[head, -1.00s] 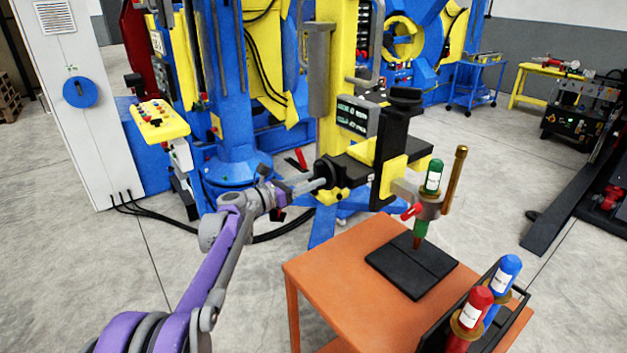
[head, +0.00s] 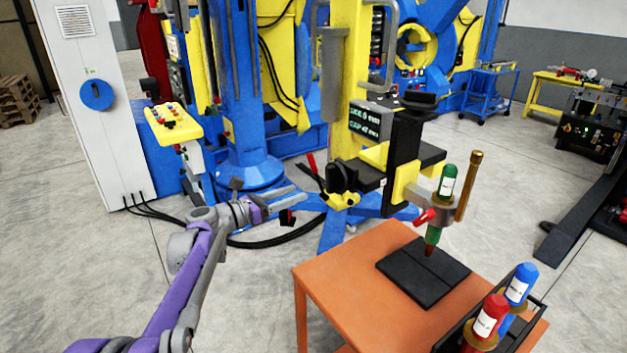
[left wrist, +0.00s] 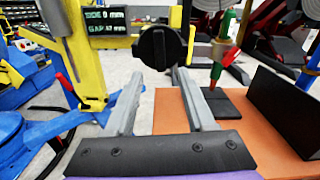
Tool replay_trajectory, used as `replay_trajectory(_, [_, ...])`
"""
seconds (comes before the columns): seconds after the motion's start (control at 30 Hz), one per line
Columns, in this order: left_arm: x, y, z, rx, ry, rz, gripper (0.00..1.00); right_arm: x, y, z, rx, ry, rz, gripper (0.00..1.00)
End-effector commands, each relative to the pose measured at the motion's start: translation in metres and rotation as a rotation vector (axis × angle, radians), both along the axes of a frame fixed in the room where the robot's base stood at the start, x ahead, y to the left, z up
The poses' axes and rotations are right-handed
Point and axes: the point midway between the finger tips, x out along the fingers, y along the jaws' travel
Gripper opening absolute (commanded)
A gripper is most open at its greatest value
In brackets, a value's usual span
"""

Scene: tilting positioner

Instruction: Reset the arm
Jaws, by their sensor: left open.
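My left gripper (head: 308,196) is open and empty in the head view, left of the machine's black knob (head: 343,178) with a clear gap to it. In the left wrist view the two grey fingers (left wrist: 155,85) are spread, and the black knob (left wrist: 160,47) is ahead of their tips, between them. The knob sits on the yellow column's carriage, below a small display (head: 370,121) that appears to read side 0 mm and gap 47 mm. A torch-like tool with a green bottle (head: 447,183) is held over the black plate (head: 412,284). My right gripper is not in view.
An orange table (head: 325,277) carries the black plate and a black rack with a red bottle (head: 489,318) and a blue bottle (head: 521,284). A yellow control pendant (head: 174,124) and a white cabinet (head: 85,60) stand left. Grey floor is open on the left.

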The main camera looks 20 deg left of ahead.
Motion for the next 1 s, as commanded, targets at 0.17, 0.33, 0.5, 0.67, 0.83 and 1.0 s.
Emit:
replay_trajectory(0.17, [-0.005, -0.010, -0.002, 0.047, -0.003, -0.012, 0.55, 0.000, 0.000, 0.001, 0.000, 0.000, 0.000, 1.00])
replay_trajectory(0.33, [-0.048, -0.064, -0.023, 0.382, -0.042, -0.105, 0.55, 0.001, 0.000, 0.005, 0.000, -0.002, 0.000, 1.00])
replay_trajectory(0.5, [-0.132, -0.120, -0.067, 0.916, -0.159, -0.320, 0.55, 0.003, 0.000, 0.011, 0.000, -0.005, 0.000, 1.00])
replay_trajectory(0.67, [-0.219, -0.141, -0.113, 1.401, -0.330, -0.597, 0.55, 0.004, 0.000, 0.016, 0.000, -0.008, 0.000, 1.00])
replay_trajectory(0.83, [-0.303, -0.133, -0.159, 1.858, -0.559, -0.954, 0.55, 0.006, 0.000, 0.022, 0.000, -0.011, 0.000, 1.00])
replay_trajectory(1.0, [-0.358, -0.112, -0.191, 2.167, -0.763, -1.278, 0.55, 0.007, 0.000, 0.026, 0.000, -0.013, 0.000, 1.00])
